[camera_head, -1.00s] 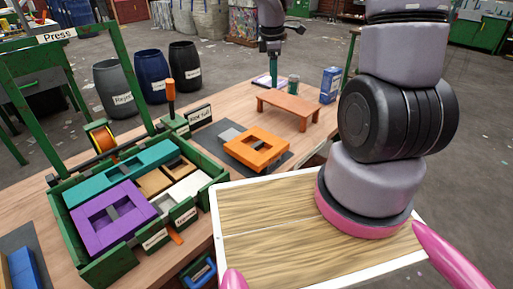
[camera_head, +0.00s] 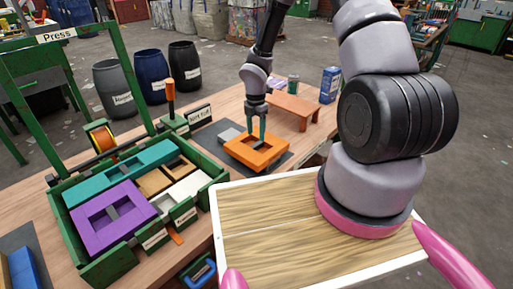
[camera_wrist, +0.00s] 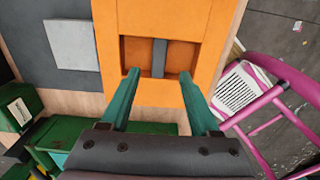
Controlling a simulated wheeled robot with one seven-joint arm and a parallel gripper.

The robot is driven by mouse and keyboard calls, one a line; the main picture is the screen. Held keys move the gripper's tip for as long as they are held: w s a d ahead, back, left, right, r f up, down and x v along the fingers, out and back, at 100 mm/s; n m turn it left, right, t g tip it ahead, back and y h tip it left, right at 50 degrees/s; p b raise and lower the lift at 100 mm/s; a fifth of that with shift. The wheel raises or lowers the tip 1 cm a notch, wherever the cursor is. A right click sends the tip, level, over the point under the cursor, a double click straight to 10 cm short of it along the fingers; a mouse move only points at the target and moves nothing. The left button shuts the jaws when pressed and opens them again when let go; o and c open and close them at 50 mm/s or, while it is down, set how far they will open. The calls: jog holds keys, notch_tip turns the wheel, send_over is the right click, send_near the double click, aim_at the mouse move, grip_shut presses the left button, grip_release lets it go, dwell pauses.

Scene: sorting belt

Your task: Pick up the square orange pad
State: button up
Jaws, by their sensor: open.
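The square orange pad (camera_head: 257,153) lies on a dark grey mat on the table, in the middle of the head view. It has a rectangular recess with a grey bar (camera_wrist: 159,58) across it. In the wrist view the pad (camera_wrist: 160,15) fills the top middle. My gripper (camera_head: 256,134) points down over the pad. Its two green fingers (camera_wrist: 162,88) are apart, with their tips at the near edge of the recess in the wrist view. Nothing is between them except the view of the pad. I cannot tell whether the tips touch it.
A grey square plate (camera_head: 229,136) lies beside the pad. A green tray (camera_head: 98,268) with purple, teal and other pieces stands to the left.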

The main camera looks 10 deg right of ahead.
aim_at(257, 144)
jog(key=f, duration=0.5)
jog(key=shift+w+d+f, duration=0.2)
jog(key=shift+w+f, duration=0.05)
jog(key=shift+f, duration=0.1)
jog(key=shift+c, duration=0.3)
grip_shut()
